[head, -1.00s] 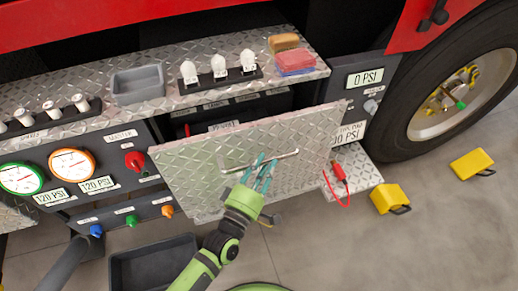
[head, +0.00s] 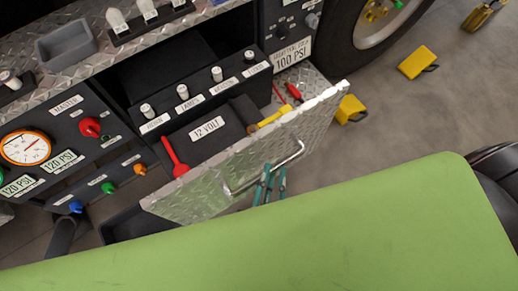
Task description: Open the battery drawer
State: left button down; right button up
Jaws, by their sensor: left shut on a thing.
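The battery drawer stands pulled out, with its diamond-plate front (head: 200,188) well away from the dark bay. Inside it is a dark battery (head: 195,140) labelled "12 VOLT". A red piece (head: 175,158) and a yellow piece (head: 273,117) lie beside it. A bar handle (head: 293,155) runs along the drawer front. My left gripper (head: 271,178) has its teal fingers at this handle, shut on it. The rest of this gripper is hidden behind my large green arm link. My right gripper is not in view.
Knobs with labels (head: 217,74) line the bay above the drawer. A gauge panel with a red knob (head: 89,127) is at the left. A tire (head: 345,40) and yellow chocks (head: 417,62) are at the upper right.

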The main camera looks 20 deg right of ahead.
pick_arm(q)
jog(key=shift+s+d+r, duration=0.25)
jog(key=shift+s+r, duration=0.15)
jog(key=shift+r, duration=0.15)
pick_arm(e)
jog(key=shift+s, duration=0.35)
pick_arm(q)
jog(key=shift+w, duration=0.15)
jog(key=c, duration=1)
grip_release()
jog(key=shift+d+f, duration=0.1)
jog(key=shift+f, duration=0.1)
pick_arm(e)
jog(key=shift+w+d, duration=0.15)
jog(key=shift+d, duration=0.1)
